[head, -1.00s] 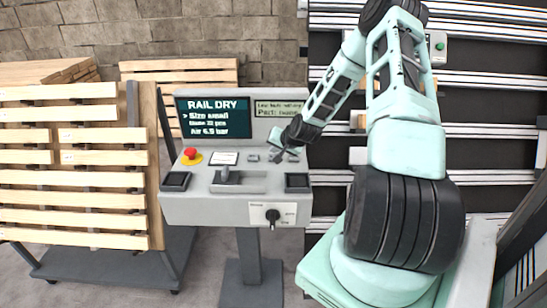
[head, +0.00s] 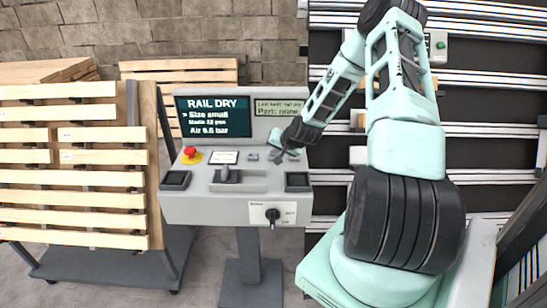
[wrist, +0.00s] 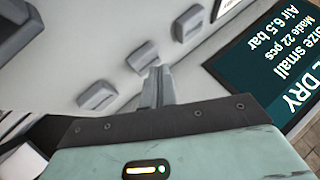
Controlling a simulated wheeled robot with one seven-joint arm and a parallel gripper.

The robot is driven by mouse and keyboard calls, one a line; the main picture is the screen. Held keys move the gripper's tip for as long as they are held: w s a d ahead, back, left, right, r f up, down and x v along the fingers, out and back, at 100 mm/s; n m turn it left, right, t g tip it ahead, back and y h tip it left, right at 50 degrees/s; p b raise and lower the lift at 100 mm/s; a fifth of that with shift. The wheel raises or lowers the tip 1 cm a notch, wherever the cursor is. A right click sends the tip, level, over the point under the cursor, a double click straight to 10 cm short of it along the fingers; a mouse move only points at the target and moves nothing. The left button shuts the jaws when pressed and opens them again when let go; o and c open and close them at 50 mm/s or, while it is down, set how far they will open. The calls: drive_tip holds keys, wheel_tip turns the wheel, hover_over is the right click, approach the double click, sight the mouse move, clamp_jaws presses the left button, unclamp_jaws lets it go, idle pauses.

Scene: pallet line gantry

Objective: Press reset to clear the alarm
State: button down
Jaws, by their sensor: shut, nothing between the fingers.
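The grey control console (head: 200,208) stands in the middle of the head view. Its main screen (head: 213,117) reads RAIL DRY, with size, piece count and air pressure below. My gripper (head: 282,156) is shut and empty, pointing down at the right part of the panel. In the wrist view its closed fingertips (wrist: 156,75) are at or just above a middle grey button (wrist: 142,55). Other grey buttons lie to its lower left (wrist: 97,96) and upper right (wrist: 188,23). No reset label is readable, and I cannot tell whether the fingertips touch.
A red mushroom button on yellow (head: 191,155) sits at the panel's left. A lever (head: 226,175) and a rotary switch (head: 272,215) are lower down. A smaller screen (head: 279,107) is at the upper right. A slatted wooden pallet (head: 70,190) stands left; rails lie right.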

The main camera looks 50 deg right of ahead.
drive_tip(key=shift+f+b, duration=0.35)
drive_tip(key=shift+f, duration=0.1)
idle(0.6)
drive_tip(key=shift+r, duration=0.1)
drive_tip(key=shift+r+p, duration=0.65)
drive_tip(key=shift+r, duration=0.1)
drive_tip(key=shift+r+p, duration=1.9)
drive_tip(key=shift+r, duration=0.7)
